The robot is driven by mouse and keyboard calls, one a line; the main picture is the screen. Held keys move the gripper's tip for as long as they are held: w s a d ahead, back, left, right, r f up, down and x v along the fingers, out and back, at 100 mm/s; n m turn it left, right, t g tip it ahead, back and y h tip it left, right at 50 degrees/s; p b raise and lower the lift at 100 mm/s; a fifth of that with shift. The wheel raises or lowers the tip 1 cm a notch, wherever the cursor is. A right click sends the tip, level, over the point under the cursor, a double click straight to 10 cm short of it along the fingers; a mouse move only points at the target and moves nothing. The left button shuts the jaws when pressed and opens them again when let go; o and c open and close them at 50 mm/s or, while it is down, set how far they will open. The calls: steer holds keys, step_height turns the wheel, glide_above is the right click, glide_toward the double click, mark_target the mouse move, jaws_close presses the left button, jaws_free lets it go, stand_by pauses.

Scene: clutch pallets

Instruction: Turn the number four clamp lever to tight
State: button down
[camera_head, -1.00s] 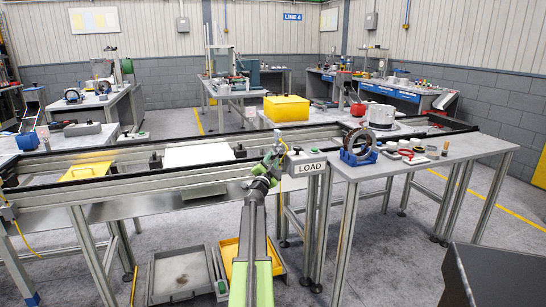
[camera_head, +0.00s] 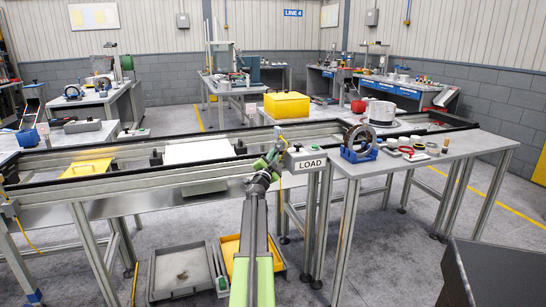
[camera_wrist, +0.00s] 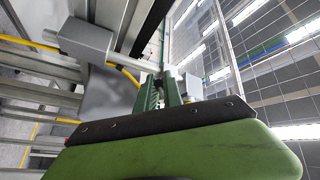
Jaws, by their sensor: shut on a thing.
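My gripper (camera_head: 274,157) is at the front rail of the conveyor, just left of the LOAD box (camera_head: 305,160). In the wrist view its green fingers (camera_wrist: 166,92) are close together, shut on a small thin part that looks like the clamp lever (camera_wrist: 161,66). The lever is mostly hidden by the fingers, and I cannot read a number or a tight mark on it. In the wrist view a grey box (camera_wrist: 86,40) with a yellow cable is beside the fingers on the left.
A white plate (camera_head: 198,151) and a yellow plate (camera_head: 87,168) lie on the conveyor. A blue stand with a ring (camera_head: 359,145) and small parts are on the table at right. Grey (camera_head: 178,274) and yellow trays are on the floor below. A dark box (camera_head: 495,273) stands at the lower right.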

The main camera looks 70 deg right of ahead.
steer(key=shift+f, duration=0.1)
steer(key=shift+s+d+f+n+t+h+b, duration=0.15)
steer(key=shift+f+n+t+h+b, duration=0.2)
steer(key=shift+n+b, duration=0.6)
steer(key=shift+s+d+f+n+t+h+b, duration=0.15)
steer(key=shift+s+d+n+t+b, duration=0.25)
steer(key=shift+n+t+b, duration=1.4)
steer(key=shift+s+d+f+n+t+h+b, duration=0.25)
steer(key=shift+n+t+b, duration=0.8)
steer(key=shift+n, duration=1.4)
steer(key=shift+s+d+n+t+h+b, duration=0.1)
steer(key=shift+s+d+n+t+b, duration=0.35)
steer(key=shift+n+t+b, duration=1.05)
steer(key=shift+s+a+n+t+y+p, duration=0.15)
steer(key=shift+n+t+p, duration=0.15)
steer(key=shift+n, duration=0.2)
steer(key=shift+d+n+t+y+p, duration=0.1)
steer(key=shift+n+t+p, duration=0.05)
steer(key=shift+n+t, duration=0.3)
steer(key=c, duration=1.5)
jaws_free()
steer(key=shift+g, duration=0.25)
steer(key=shift+a, duration=0.1)
